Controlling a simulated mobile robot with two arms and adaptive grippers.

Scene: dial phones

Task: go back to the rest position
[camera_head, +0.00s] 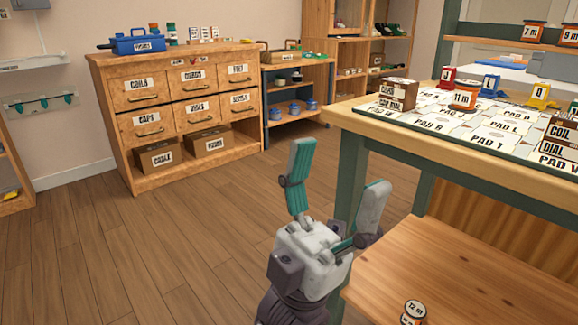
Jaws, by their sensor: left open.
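My left gripper (335,192) is open and empty, with its two teal-lined grey fingers spread and pointing up. It stands in the air in front of the work table's left leg, above the wooden floor and beside the lower shelf. Nothing is between its fingers. My right gripper is not in view.
The work table (350,126) at right bears a mat with pad labels, small boxes, spools and coloured letter stands. A drawer cabinet (118,110) stands at back left. The floor (140,250) at left is clear.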

